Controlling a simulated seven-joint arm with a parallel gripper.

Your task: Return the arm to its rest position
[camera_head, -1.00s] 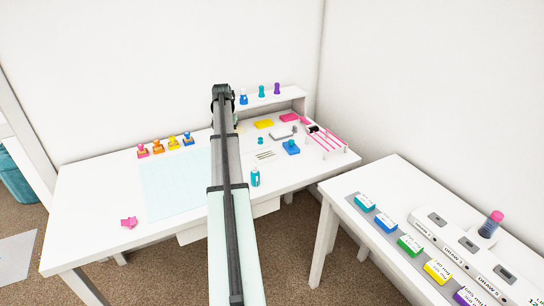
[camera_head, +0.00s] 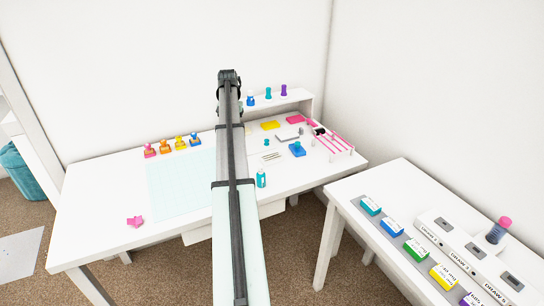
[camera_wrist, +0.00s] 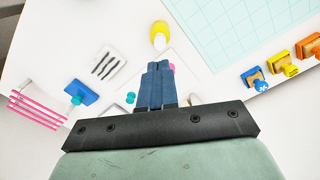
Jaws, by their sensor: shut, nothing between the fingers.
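My arm reaches out over the white desk (camera_head: 105,200) in the head view, with its wrist end above the desk's back part. The fingers are hidden there. In the wrist view my gripper (camera_wrist: 158,68) shows with its two blue-grey fingers together and nothing between them. It points over the desk, and I cannot tell its height above it.
Stamps (camera_head: 180,143) stand beside a pale blue cutting mat (camera_head: 170,190). A small shelf (camera_head: 300,98) and a pink-striped rack (camera_head: 335,143) are at the back right. A side table (camera_head: 400,170) holds labelled boxes.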

